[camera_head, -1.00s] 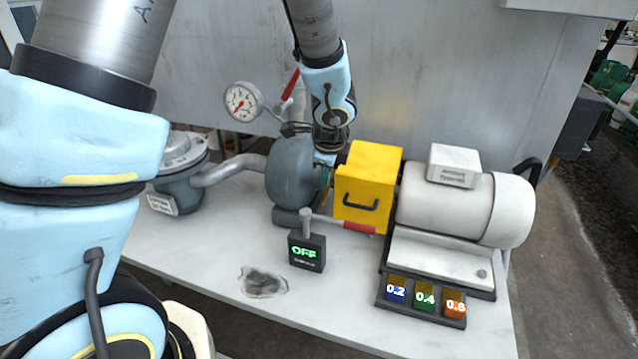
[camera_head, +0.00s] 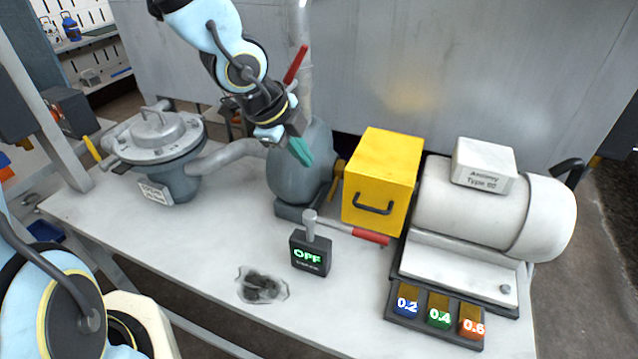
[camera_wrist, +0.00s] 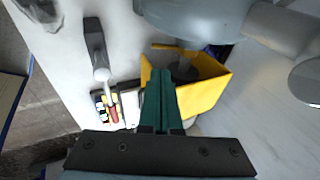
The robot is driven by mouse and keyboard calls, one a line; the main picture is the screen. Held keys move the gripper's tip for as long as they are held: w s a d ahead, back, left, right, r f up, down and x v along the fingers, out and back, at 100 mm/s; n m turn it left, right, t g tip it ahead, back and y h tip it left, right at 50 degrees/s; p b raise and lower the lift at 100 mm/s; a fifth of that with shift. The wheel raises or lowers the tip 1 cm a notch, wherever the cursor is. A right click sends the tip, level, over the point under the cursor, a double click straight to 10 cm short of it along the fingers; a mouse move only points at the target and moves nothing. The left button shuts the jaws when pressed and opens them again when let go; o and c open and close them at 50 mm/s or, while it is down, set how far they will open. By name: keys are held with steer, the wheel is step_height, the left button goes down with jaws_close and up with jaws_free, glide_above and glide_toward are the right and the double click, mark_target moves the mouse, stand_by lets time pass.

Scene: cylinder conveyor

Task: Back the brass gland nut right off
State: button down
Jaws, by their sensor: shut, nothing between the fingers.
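The brass gland nut (camera_head: 338,176) shows only in part, as a brass-coloured piece between the grey-blue pump body (camera_head: 296,178) and the yellow box-shaped guard (camera_head: 378,178). My gripper (camera_head: 302,152), with teal fingers, is shut and empty. It is in front of the pump's upper part, to the left of the nut and apart from it. In the wrist view, the shut fingers (camera_wrist: 160,78) overlap the yellow guard (camera_wrist: 205,98) in the picture. I cannot make out the nut clearly there.
A valve handle with a red grip (camera_head: 370,237) reaches in front of the guard. The motor (camera_head: 490,205) and numbered buttons (camera_head: 438,312) are at right. Bare bench top lies at front left.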

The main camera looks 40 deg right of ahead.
steer(key=b, duration=0.5)
glide_toward(331, 193)
steer(key=x, duration=0.5)
steer(key=shift+d+f, duration=0.1)
steer(key=shift+x, duration=0.8)
steer(key=shift+f, duration=0.1)
